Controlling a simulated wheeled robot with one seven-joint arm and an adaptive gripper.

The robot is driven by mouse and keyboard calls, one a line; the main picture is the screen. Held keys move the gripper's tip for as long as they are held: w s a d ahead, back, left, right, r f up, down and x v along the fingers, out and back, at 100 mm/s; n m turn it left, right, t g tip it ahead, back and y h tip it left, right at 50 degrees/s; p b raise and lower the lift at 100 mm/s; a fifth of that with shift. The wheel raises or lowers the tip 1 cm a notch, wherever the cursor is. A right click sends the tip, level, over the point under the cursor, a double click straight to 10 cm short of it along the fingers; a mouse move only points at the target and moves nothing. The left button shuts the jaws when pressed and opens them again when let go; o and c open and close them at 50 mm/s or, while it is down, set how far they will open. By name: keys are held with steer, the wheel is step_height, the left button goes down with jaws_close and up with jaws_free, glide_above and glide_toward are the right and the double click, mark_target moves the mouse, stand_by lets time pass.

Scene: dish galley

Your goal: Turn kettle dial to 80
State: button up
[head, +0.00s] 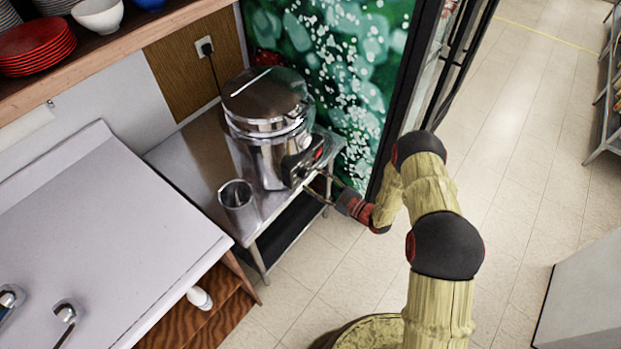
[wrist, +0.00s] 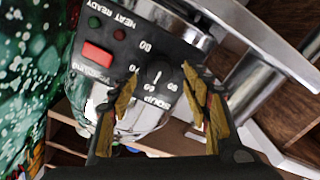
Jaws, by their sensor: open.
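The kettle (head: 258,155) is a large shiny metal urn with a lid, standing on a steel side table. Its black control panel (wrist: 185,52) fills the middle of the wrist view, seen turned, with printed numbers, one reading like 80. The dark round dial (wrist: 158,72) sits on this panel. My gripper (wrist: 162,78) is open, with one yellowish finger on either side of the dial. I cannot tell whether either finger touches it, or where the dial points. In the head view my gripper reaches the kettle's right side, and the dial is not clear there.
The panel also carries a red switch (wrist: 97,55), a green light (wrist: 93,22) and a dark red light (wrist: 119,34). A green patterned wall is behind; open floor lies right.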

steer(key=v, duration=0.9)
